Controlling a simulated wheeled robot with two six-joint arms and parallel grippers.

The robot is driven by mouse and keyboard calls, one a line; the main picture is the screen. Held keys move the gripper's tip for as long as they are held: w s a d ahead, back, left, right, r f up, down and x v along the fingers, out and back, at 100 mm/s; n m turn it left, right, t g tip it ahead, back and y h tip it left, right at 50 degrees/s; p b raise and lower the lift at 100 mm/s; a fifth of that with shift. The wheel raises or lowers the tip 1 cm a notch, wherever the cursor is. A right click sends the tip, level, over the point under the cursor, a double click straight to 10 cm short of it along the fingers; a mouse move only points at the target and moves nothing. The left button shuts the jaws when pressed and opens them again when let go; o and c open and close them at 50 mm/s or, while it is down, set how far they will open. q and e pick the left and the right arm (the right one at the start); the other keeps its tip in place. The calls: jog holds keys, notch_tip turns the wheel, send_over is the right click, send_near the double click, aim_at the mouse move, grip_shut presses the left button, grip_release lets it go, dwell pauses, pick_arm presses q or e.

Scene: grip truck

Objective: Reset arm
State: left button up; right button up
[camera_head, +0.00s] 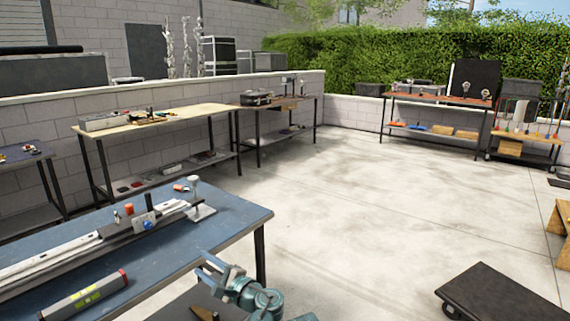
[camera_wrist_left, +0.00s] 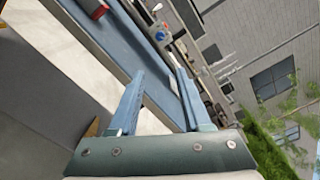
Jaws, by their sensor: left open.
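My left gripper (camera_head: 207,267) shows at the bottom of the head view, beside the right front edge of the blue workbench (camera_head: 215,222). Its two fingers are apart, with nothing seen between them. In the left wrist view the fingers (camera_wrist_left: 160,75) stand open and the same blue bench lies beyond them, tilted in the picture. My right gripper is in neither view.
A rail tool (camera_head: 100,240) and a spirit level (camera_head: 85,295) lie on the blue bench. A dark flat trolley (camera_head: 500,295) stands on the floor at bottom right. More workbenches line the low wall. The middle floor is clear.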

pick_arm(q)
jog(key=s+a+f+n+g+h, duration=0.2)
jog(key=s+f+n+g+h, duration=0.15)
jog(key=f, duration=0.45)
jog(key=s+a+f+n+g+h, duration=0.25)
jog(key=s+f+n, duration=0.2)
jog(key=f, duration=0.25)
jog(key=s+d+f+n+g+h, duration=0.4)
jog(key=s+d+f+n+h, duration=0.2)
jog(key=d+f+h, duration=0.15)
jog(key=s+d+r+m+p, duration=0.1)
jog(key=s+d+r+p, duration=0.1)
jog(key=d+r+p, duration=0.2)
jog(key=s+d+r+m+p, duration=0.1)
jog(key=d+r+p, duration=0.3)
jog(key=r+p, duration=0.7)
jog(key=s+d+r+m+g+p, duration=0.1)
jog(key=s+d+r+m+p, duration=0.1)
jog(key=r+p, duration=0.6)
jog(key=shift+s+d+r, duration=0.25)
jog(key=shift+s+d, duration=0.4)
jog(key=shift+d, duration=0.4)
